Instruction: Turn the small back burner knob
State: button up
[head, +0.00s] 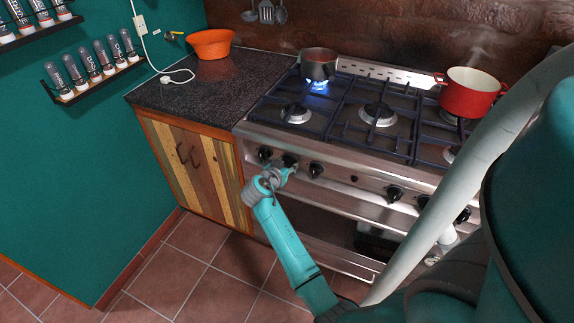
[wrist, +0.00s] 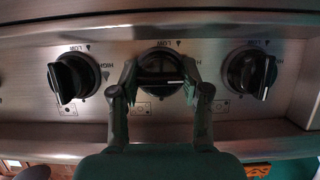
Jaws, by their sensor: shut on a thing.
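The stove's front panel has a row of black knobs. My gripper (head: 281,173) is at the second knob from the left (head: 289,160). In the wrist view my gripper (wrist: 161,80) is shut on this middle knob (wrist: 160,83), one finger on each side. The knob's grip bar lies about level, with its white mark toward the right. The knob on its left (wrist: 73,78) and the knob on its right (wrist: 252,74) stand with their bars roughly upright. A blue flame (head: 318,87) burns under a dark pot (head: 318,63) on the back left burner.
A red pot (head: 468,92) steams on the right of the stove. An orange bowl (head: 211,44) stands on the dark counter (head: 190,88) to the left. Knobs sit close on both sides of my fingers. An oven handle (head: 330,258) runs below.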

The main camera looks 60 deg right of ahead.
jog(key=shift+n+g, duration=0.7)
jog(key=shift+n, duration=0.4)
jog(key=n+g, duration=0.2)
jog(key=n, duration=0.1)
jog(key=shift+w+h, duration=0.1)
jog(key=shift+h, duration=0.3)
jog(key=n+g, duration=0.1)
jog(key=n, duration=0.1)
jog(key=n+g+h, duration=0.1)
jog(key=n, duration=0.2)
jog(key=shift+f+g+h, duration=0.1)
jog(key=shift+g+h, duration=0.2)
jog(key=shift+n, duration=0.3)
jog(key=o, duration=1.1)
